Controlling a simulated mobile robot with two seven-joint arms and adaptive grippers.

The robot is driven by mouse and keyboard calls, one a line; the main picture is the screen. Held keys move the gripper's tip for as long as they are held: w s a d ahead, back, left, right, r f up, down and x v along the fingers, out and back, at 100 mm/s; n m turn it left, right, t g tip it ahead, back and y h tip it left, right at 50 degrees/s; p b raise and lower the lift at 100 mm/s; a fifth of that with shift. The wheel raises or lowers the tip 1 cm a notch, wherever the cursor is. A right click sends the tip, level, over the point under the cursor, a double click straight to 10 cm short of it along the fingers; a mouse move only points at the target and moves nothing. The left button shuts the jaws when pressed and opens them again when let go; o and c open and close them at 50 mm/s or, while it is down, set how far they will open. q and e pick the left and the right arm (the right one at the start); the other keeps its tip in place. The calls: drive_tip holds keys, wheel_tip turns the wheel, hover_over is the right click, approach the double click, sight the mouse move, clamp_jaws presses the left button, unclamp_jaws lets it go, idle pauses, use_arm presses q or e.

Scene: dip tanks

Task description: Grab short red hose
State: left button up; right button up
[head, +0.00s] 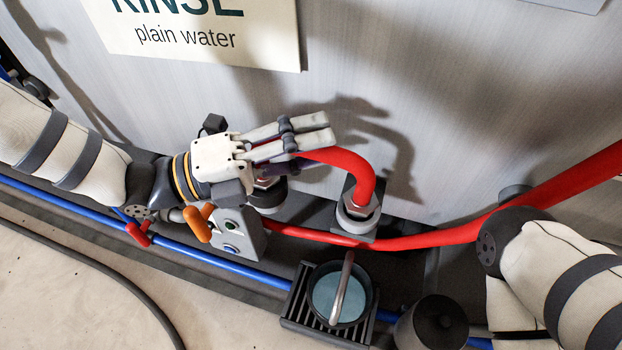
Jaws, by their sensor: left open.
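The short red hose (352,169) arches in front of the metal tank wall. Its right end goes down into a grey collar fitting (358,213). Its left part passes behind my left gripper (322,130), near a second grey fitting (268,192). The gripper reaches in from the left, fingers pointing right, open, over the left part of the arch. The fingers cover part of the hose, and I cannot tell whether they touch it. My right arm shows at the right edge; its gripper is out of view.
A long red hose (420,240) runs low along the wall. A small box with buttons (238,233) and orange handle (198,222) stand below my left gripper. A cup of bluish liquid (325,295) sits on a black grate (293,312).

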use_arm(q)
clamp_jaws()
drive_tip(key=shift+r, duration=0.1)
